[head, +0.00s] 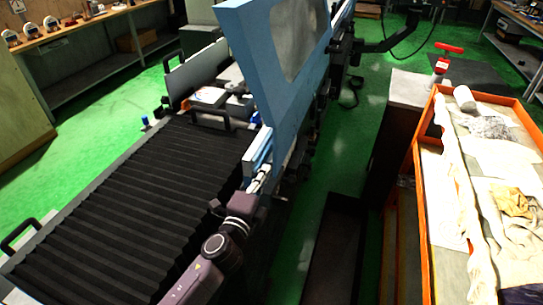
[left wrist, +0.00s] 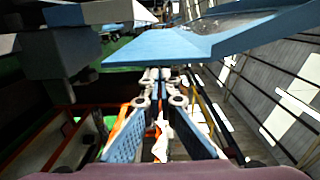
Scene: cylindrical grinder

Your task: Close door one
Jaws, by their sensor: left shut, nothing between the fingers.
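A blue door panel with a grey window (head: 250,50) stands tilted in the upper middle of the head view, on the grinder. I cannot tell if this is door one. A blue panel edge (left wrist: 170,48) also crosses the top of the left wrist view. My left gripper (head: 262,180) is shut and empty, just below the lower end of the blue panel and close to a light blue edge piece. In the left wrist view its fingers (left wrist: 160,78) point toward the blue panel; I cannot tell whether they touch it. My right gripper is not in view.
The black ribbed bellows cover (head: 110,215) of the grinder fills the left front. An orange-rimmed table (head: 421,125) with cloths stands at the right, beside a grey cabinet (head: 410,88). Green floor (head: 345,150) is free between them. A workbench (head: 75,38) stands at the back left.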

